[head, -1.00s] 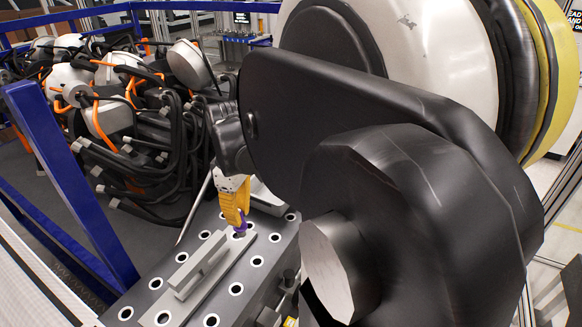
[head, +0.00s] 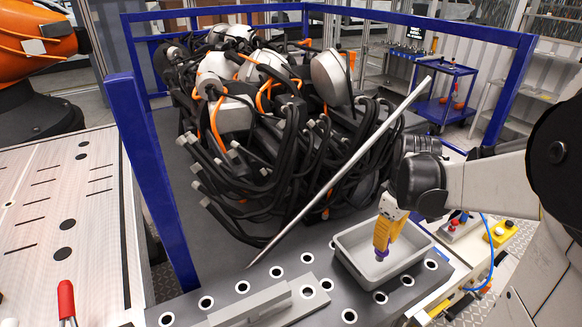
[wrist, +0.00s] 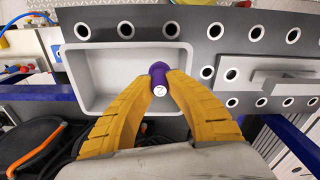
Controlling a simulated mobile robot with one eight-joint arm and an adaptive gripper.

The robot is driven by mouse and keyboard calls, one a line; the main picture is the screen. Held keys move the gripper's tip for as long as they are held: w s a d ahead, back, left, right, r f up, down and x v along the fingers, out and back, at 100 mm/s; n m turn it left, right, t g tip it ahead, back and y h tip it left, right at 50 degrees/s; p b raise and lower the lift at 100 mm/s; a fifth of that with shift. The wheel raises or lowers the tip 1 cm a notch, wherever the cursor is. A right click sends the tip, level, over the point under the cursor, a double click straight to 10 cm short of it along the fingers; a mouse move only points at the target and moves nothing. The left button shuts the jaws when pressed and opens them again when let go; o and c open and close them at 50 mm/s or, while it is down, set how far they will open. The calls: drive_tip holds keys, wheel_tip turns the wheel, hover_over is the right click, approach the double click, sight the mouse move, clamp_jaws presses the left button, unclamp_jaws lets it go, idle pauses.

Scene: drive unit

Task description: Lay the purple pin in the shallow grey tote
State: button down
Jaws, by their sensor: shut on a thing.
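My gripper (head: 382,240) has yellow fingers shut on the purple pin (wrist: 159,78). In the wrist view the fingertips (wrist: 160,88) close on the pin from both sides, and its pale end with a mark faces the camera. In the head view only a little of the pin (head: 380,256) shows below the fingertips. The shallow grey tote (head: 347,268) lies on the dark plate, and the gripper is over its inside. In the wrist view the tote (wrist: 68,70) spreads behind the pin and looks empty. I cannot tell whether the pin touches the tote's floor.
The dark plate (head: 228,302) has several white-ringed holes and a grey block with a raised bar (head: 262,302) left of the tote. A long metal rod (head: 340,170) slants up behind. Cables and blue frame posts (head: 160,170) stand beyond. A control box with buttons (head: 458,226) is at right.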

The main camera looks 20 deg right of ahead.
drive_tip(key=shift+w+d+f+b, duration=0.15)
drive_tip(key=shift+w+f+b, duration=0.1)
drive_tip(key=shift+w+f, duration=0.7)
drive_tip(key=shift+w+d+f+b, duration=0.25)
drive_tip(key=shift+w+f, duration=0.35)
drive_tip(key=shift+f, duration=0.7)
drive_tip(key=shift+w+d+f+b, duration=0.1)
drive_tip(key=shift+w+f+b, duration=0.2)
drive_tip(key=shift+w+f, duration=0.65)
drive_tip(key=shift+s+a+f, duration=0.1)
drive_tip(key=shift+s+f, duration=0.1)
drive_tip(key=shift+s, duration=0.05)
drive_tip(key=shift+f, duration=0.2)
drive_tip(key=c, duration=1.5)
unclamp_jaws()
drive_tip(key=shift+o, duration=0.4)
drive_tip(key=shift+r, duration=0.15)
